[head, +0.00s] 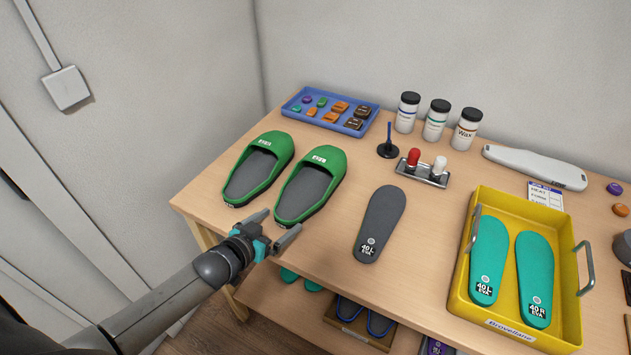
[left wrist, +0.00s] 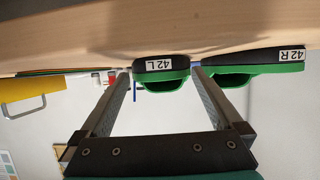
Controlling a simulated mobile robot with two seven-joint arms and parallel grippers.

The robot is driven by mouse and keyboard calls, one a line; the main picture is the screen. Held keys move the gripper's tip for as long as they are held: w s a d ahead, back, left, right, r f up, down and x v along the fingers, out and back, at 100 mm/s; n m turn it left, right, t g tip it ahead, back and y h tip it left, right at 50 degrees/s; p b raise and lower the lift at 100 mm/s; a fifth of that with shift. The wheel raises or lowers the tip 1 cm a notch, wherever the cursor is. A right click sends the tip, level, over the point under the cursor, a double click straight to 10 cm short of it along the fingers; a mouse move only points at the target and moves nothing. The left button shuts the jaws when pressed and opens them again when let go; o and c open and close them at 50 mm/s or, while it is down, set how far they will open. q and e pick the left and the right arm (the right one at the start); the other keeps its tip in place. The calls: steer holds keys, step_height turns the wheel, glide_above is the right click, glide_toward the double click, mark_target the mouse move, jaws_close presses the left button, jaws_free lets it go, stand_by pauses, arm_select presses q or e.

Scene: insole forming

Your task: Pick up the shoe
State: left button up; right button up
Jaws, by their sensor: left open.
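Two green slip-on shoes with dark grey insides stand side by side near the table's left end. The left-hand one in the head view (head: 279,146) shows label 42 R in the wrist view (left wrist: 250,70). The right-hand one (head: 327,158) shows heel label 42 L in the wrist view (left wrist: 161,74). My left gripper (head: 278,224) is open and empty at the table's front edge, just short of the 42 L shoe's heel. In the upside-down left wrist view, that heel appears between the two fingertips (left wrist: 162,78), beyond them. My right gripper is out of view.
A grey insole (head: 380,222) lies right of the shoes. A yellow tray (head: 462,290) with two teal insoles stands further right. A blue tray (head: 292,102), a stamp (head: 388,150) and several jars (head: 436,122) are behind. A lower shelf (head: 262,303) holds more footwear.

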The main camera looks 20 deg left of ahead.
arm_select(q)
steer(key=shift+x, duration=0.8)
jaws_close()
